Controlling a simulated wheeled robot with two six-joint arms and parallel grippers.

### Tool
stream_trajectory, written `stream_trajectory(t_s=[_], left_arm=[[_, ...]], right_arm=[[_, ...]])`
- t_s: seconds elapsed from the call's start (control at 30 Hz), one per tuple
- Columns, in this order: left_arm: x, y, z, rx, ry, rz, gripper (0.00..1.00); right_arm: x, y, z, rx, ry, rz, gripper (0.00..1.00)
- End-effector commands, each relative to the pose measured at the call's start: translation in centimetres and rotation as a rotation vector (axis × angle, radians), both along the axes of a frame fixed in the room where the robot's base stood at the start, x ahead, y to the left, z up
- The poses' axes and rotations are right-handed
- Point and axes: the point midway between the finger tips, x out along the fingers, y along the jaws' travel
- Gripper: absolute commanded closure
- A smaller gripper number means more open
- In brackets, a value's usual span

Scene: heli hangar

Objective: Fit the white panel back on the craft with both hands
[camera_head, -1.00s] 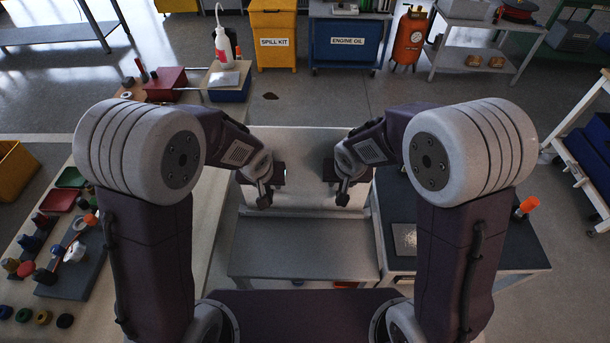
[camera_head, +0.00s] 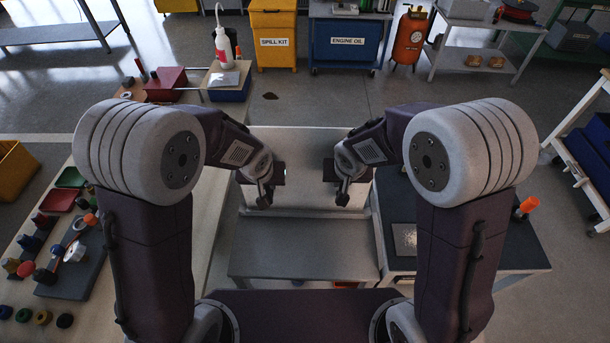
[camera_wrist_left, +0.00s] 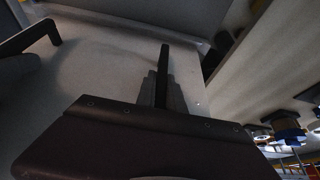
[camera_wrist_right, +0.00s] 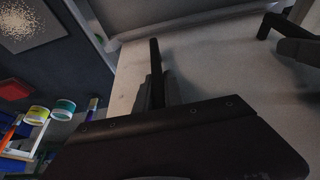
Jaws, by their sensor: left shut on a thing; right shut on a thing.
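A pale, flat white panel (camera_head: 305,165) stands in front of me in the middle of the head view. My left gripper (camera_head: 265,195) is shut on it near its left edge. My right gripper (camera_head: 342,195) is shut on it near its right edge. The panel also fills much of the left wrist view (camera_wrist_left: 110,75) and the right wrist view (camera_wrist_right: 215,75). My arms and grippers hide parts of it. A grey, flat-topped surface (camera_head: 300,250) lies below and nearer to me. I cannot tell whether this is part of the craft, or whether the panel touches it.
A bench (camera_head: 205,225) with small coloured parts runs along the left. A dark-topped table (camera_head: 480,255) stands at the right, with a speckled plate (camera_head: 405,238) on it. A yellow spill kit bin (camera_head: 273,38) and a blue engine oil bin (camera_head: 347,45) stand farther back. Open floor lies behind the panel.

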Motion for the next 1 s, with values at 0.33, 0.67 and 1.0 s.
stream_trajectory(t_s=[0.33,0.67,1.0], left_arm=[[0.0,0.0,0.0,0.0,0.0,0.0,1.0],[0.0,0.0,0.0,0.0,0.0,0.0,1.0],[0.1,0.0,1.5,-0.001,-0.002,0.0,1.0]], right_arm=[[0.0,0.0,0.0,0.001,-0.001,0.0,1.0],[0.0,0.0,0.0,0.001,-0.001,0.0,1.0],[0.1,0.0,1.5,0.001,-0.003,0.0,1.0]])
